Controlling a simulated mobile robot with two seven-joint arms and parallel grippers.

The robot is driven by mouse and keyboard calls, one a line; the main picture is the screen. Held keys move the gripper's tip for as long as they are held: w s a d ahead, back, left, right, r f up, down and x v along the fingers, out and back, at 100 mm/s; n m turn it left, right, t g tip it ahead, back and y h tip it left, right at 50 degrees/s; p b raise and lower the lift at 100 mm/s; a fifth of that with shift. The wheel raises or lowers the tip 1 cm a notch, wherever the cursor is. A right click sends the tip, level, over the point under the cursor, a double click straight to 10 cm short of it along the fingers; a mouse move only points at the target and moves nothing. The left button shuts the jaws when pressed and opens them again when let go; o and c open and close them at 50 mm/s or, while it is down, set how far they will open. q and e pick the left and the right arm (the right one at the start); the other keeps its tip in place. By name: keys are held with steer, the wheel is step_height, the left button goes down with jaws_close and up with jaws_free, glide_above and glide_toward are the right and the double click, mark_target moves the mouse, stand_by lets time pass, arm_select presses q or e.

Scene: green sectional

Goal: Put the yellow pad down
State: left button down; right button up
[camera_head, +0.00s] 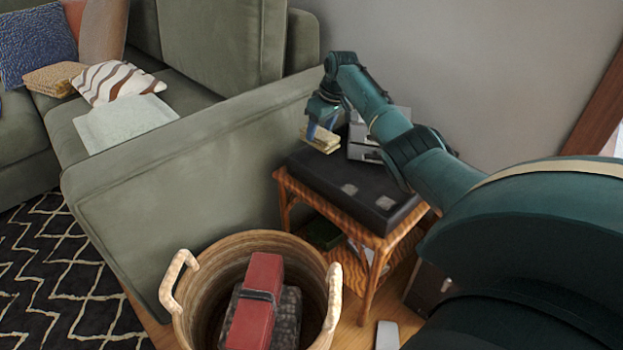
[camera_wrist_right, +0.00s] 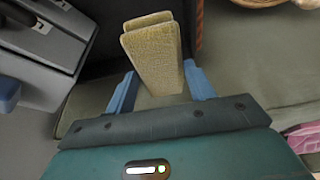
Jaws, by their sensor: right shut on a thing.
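The yellow pad (camera_head: 322,140) is a pale yellow block at the far left end of the black top of the side table (camera_head: 281,179). In the right wrist view the yellow pad (camera_wrist_right: 155,62) stands out between the two blue fingers. My right gripper (camera_head: 321,128) is shut on it from above; the wrist view shows the same gripper (camera_wrist_right: 160,92). I cannot tell whether the pad touches the black top. My left gripper is not in view.
A grey device (camera_head: 366,152) stands right beside the pad. The black case (camera_head: 335,185) has bare room in front. A wicker basket (camera_head: 190,318) holding a red block (camera_head: 255,305) stands on the floor. The green sofa (camera_head: 150,180) borders the table on the left.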

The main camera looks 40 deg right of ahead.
step_height(320, 180, down, 5)
steer(key=shift+b, duration=1.1)
step_height(320, 180, down, 5)
steer(key=shift+r+b, duration=0.2)
steer(key=shift+b, duration=0.95)
steer(key=shift+f, duration=0.25)
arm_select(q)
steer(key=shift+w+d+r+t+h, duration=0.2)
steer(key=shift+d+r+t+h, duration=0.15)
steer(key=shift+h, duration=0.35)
arm_select(e)
steer(key=shift+r, duration=0.15)
